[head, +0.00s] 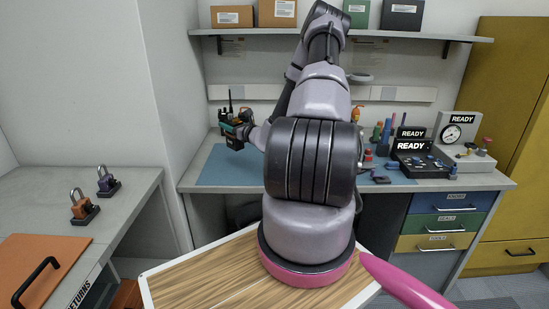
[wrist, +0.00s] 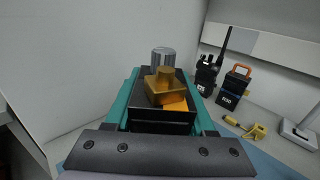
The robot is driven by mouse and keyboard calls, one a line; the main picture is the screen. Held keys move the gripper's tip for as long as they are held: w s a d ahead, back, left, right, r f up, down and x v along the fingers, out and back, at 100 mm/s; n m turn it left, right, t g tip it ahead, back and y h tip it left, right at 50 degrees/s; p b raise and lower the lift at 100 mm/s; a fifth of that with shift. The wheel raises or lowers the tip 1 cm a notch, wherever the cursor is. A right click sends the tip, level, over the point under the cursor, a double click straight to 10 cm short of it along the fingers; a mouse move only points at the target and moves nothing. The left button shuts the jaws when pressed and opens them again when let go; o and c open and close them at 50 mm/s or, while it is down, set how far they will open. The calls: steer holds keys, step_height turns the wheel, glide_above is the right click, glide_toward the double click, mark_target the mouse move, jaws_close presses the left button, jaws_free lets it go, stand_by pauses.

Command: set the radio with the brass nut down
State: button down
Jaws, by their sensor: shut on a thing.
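The radio with the brass nut (wrist: 150,115) is held between the teal fingers of my gripper (wrist: 162,105) in the wrist view. Its dark top faces the camera, with a square brass nut (wrist: 165,90) and a grey ribbed knob (wrist: 163,57) on it. In the head view my gripper (head: 234,130) is above the left part of the blue mat (head: 222,172) on the bench. The held radio is small and hard to make out there. Its underside is hidden, so I cannot tell whether it touches the mat.
Another black radio (wrist: 206,76) with an antenna and a dark block with an orange handle (wrist: 234,86) stand nearby. A yellow piece (wrist: 245,128) lies by them. READY displays (head: 411,146) and small parts stand at the right. The mat's left front is clear.

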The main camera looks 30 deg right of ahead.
mark_target(231, 146)
step_height(231, 146, down, 10)
steer(key=shift+r, duration=0.1)
stand_by(0.4)
steer(key=shift+c, duration=1.2)
jaws_free()
